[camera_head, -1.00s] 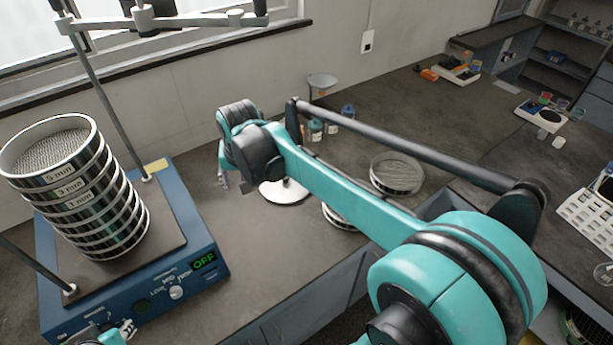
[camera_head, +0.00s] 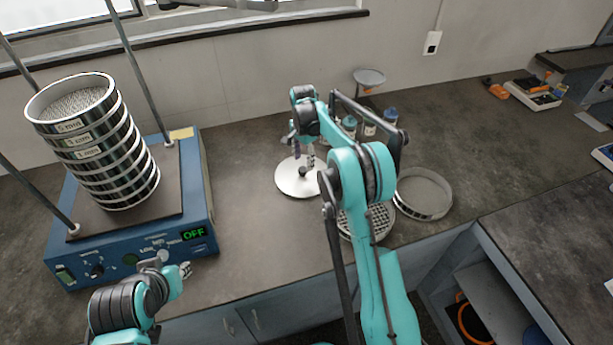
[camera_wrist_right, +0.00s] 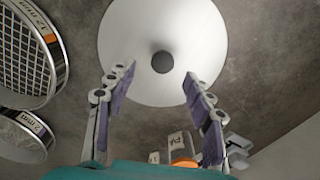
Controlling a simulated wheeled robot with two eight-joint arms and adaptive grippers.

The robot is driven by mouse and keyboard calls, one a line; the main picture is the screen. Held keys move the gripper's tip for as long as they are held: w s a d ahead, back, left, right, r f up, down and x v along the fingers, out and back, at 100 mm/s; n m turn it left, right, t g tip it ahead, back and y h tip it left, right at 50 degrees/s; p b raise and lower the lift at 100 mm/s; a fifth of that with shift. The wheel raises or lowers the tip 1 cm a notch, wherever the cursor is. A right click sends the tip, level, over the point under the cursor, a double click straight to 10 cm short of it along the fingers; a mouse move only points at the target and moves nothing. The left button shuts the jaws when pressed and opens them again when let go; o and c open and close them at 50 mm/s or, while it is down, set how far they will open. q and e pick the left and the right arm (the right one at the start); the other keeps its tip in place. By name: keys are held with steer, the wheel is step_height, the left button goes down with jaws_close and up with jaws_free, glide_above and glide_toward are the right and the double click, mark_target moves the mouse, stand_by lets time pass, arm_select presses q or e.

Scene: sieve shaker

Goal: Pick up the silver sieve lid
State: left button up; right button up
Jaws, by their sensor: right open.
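The silver sieve lid (camera_head: 290,183) is a flat pale disc with a dark knob, lying on the bench to the right of the shaker. It fills the upper middle of the right wrist view (camera_wrist_right: 160,25). My right gripper (camera_head: 303,152) is above the lid. In the wrist view its two fingers (camera_wrist_right: 159,72) are apart and empty, one on each side of the dark knob (camera_wrist_right: 162,62). My left gripper (camera_head: 184,271) is by the shaker's front right corner, small and partly seen; its jaw state is unclear.
A blue shaker (camera_head: 205,215) reading OFF carries a tilted-looking sieve stack (camera_head: 110,150) between rods. Loose sieves (camera_head: 424,194) lie right of the lid, one partly behind my right arm. Bottles (camera_head: 369,124) and a funnel (camera_head: 369,78) stand behind.

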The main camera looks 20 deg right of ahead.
mark_target(303, 169)
steer(key=f+b, duration=0.1)
steer(key=f, duration=0.2)
steer(key=f+b, duration=0.1)
steer(key=f, duration=0.2)
steer(key=shift+w+a, duration=0.1)
steer(key=shift+a, duration=0.1)
steer(key=shift+r, duration=0.15)
jaws_close()
